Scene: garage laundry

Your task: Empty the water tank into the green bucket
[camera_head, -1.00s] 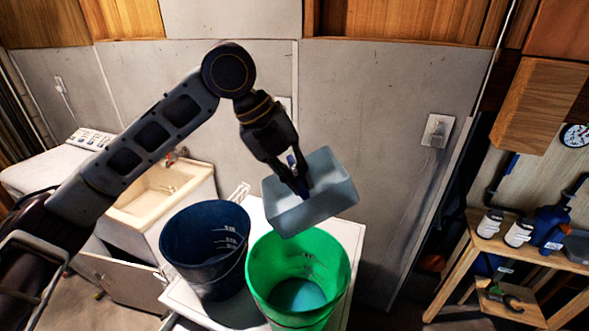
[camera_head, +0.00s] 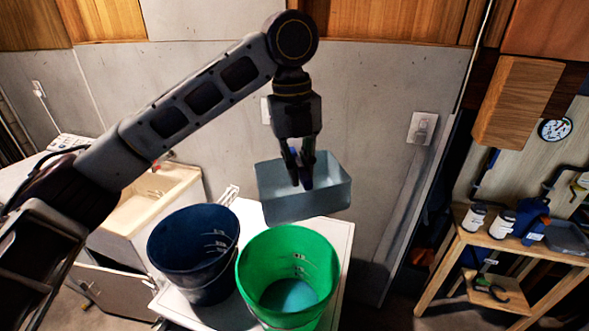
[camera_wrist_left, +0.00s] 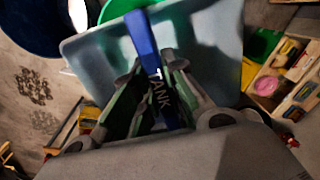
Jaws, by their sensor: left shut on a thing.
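The water tank (camera_head: 318,200) is a grey-blue open box in the head view, held in the air above the back of the green bucket (camera_head: 258,262). It looks nearly level. My left gripper (camera_head: 302,182) is shut on the tank's blue handle, which also shows in the left wrist view (camera_wrist_left: 142,45) with the word TANK. The green bucket stands upright on a white top, and a blue-grey surface shows at its bottom. My right gripper is not in view.
A dark blue bucket (camera_head: 180,245) stands just left of the green one on the white top (camera_head: 337,232). A beige sink (camera_head: 165,195) is at the left. A wooden shelf (camera_head: 520,243) with bottles is at the right. The grey wall is behind.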

